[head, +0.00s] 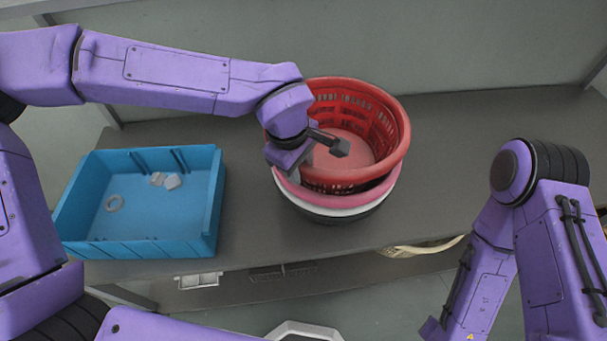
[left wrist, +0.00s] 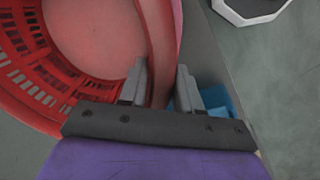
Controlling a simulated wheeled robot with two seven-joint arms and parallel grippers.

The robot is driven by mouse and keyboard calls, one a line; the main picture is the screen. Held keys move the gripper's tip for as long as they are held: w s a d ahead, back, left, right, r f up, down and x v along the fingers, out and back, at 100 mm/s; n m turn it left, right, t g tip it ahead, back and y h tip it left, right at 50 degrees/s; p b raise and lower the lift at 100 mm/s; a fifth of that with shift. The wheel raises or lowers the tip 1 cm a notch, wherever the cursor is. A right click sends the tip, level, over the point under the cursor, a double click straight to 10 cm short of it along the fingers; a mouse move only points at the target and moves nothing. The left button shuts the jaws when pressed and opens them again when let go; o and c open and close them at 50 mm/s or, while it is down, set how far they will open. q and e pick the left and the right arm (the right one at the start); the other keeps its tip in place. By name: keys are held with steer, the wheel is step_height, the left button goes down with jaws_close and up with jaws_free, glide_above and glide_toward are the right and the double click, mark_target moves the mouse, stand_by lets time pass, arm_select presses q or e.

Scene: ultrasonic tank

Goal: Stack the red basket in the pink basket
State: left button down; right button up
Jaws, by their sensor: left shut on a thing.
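The red basket (head: 391,133) is a round, slotted basket on the table's middle. Its lower part is inside the pink basket (head: 329,203), whose rim shows below it at the front and right. I cannot tell whether the red basket rests on the pink one's bottom. My left gripper (head: 318,150) is at the red basket's left front rim. In the left wrist view its two fingers (left wrist: 160,78) straddle the red wall (left wrist: 158,40) and are shut on it. A strip of pink shows just beyond. My right gripper is out of view; only my right arm shows.
A white rim and a dark base (head: 340,217) show under the pink basket. A blue bin (head: 140,248) with a ring and small white pieces stands left on the grey table (head: 480,130). The table's right side is clear. A lower shelf holds a pale item (head: 420,248).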

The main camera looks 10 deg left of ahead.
arm_select(q)
step_height(320, 180, down, 4)
steer(key=shift+d+r, duration=0.1)
steer(key=shift+r, duration=0.15)
steer(key=c, duration=0.8)
jaws_free()
steer(key=r, duration=0.4)
steer(key=s+a+r, duration=0.1)
steer(key=r, duration=0.7)
steer(key=shift+s+a, duration=0.15)
steer(key=shift+s, duration=0.2)
steer(key=shift+a+f, duration=0.1)
